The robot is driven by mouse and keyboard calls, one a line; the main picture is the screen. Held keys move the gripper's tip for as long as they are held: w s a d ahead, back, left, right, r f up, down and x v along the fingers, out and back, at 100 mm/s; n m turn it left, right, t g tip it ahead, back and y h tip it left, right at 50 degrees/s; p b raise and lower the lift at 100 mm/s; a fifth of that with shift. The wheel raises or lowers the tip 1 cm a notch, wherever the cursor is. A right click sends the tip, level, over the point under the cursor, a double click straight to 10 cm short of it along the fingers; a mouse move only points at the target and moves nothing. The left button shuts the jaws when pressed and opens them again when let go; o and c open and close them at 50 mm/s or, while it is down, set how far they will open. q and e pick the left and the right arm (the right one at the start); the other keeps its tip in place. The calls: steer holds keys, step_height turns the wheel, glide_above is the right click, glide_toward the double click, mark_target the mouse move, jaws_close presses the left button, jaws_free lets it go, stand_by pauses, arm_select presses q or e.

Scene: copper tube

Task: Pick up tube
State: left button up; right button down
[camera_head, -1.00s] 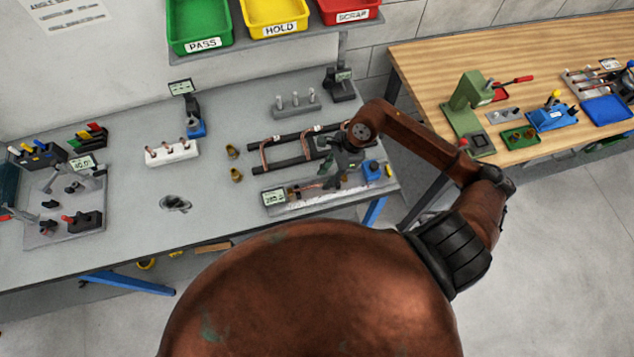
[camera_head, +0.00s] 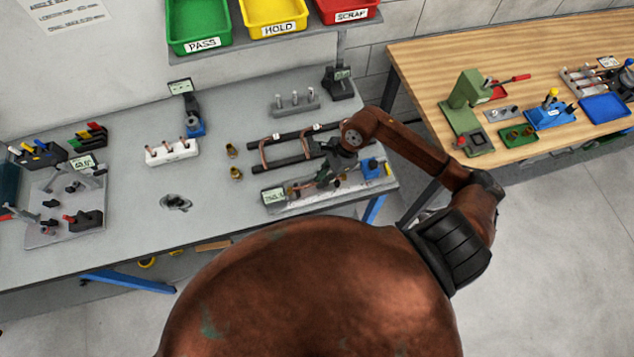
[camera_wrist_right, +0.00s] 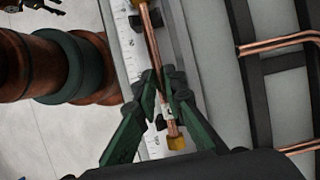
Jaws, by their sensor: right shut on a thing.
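The copper tube (camera_wrist_right: 153,50) lies along a long white-scaled measuring fixture (camera_wrist_right: 126,45) in the right wrist view, with a brass-coloured end (camera_wrist_right: 176,142) nearest the wrist. My right gripper (camera_wrist_right: 161,82) has its green fingers closed around the tube close to that end. In the head view the right gripper (camera_head: 328,178) is low over the fixture (camera_head: 318,197) at the table's right front, and it hides much of the tube. Whether the tube is clear of the fixture cannot be told. My left gripper is not in view.
A black rack with bent copper tubes (camera_head: 290,148) lies just behind the fixture. Two brass fittings (camera_head: 235,173) stand left of it. A white block with short tubes (camera_head: 172,152) is further left.

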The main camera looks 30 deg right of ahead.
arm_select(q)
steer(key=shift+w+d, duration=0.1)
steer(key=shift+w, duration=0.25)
